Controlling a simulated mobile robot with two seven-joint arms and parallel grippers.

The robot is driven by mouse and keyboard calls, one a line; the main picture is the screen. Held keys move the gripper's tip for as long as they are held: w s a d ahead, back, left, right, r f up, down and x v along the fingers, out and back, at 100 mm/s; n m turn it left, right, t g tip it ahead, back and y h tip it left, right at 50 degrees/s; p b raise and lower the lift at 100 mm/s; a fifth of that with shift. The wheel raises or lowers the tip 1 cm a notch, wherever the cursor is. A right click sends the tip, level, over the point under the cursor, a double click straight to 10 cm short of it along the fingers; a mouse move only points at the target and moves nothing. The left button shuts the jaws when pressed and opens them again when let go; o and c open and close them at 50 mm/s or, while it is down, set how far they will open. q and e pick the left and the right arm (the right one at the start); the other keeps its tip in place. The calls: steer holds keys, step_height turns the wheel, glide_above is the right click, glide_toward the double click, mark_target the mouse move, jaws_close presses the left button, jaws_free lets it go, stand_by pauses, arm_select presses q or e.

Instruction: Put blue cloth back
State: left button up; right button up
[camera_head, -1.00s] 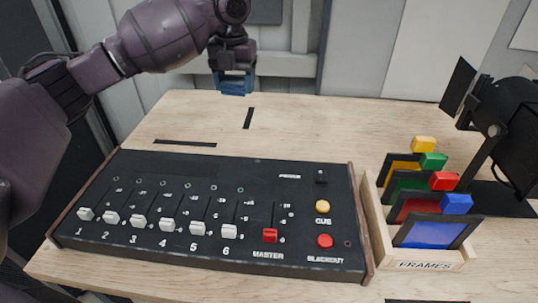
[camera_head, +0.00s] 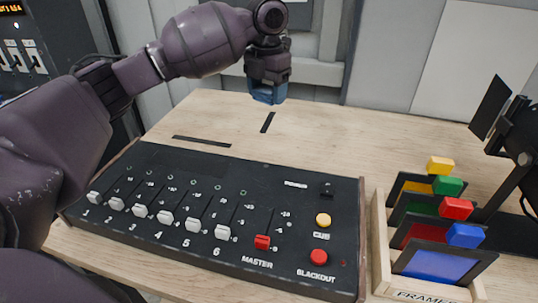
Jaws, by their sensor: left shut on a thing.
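My left gripper (camera_head: 268,80) hangs over the far part of the wooden desk, pointing down. It is shut on a small blue thing, which I take to be the blue cloth (camera_head: 268,94). The cloth is mostly hidden by the gripper, and its folds are too small to make out. It looks held above the desk, just beyond a short black tape mark (camera_head: 267,122). My right gripper is out of view.
A black lighting console (camera_head: 290,210) with several faders fills the near desk (camera_head: 330,125). At right a wooden rack (camera_head: 380,245) holds colour frames with yellow, green, red and blue tabs. A black lamp (camera_head: 515,130) stands behind it.

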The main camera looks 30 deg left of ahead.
arm_select(q)
steer(key=b, duration=0.1)
glide_above(268, 159)
step_height(268, 159, down, 11)
steer(key=shift+f, duration=0.8)
step_height(268, 159, down, 5)
steer(key=shift+f+b, duration=0.2)
steer(key=shift+b, duration=0.45)
steer(key=shift+f, duration=0.1)
steer(key=o, duration=0.9)
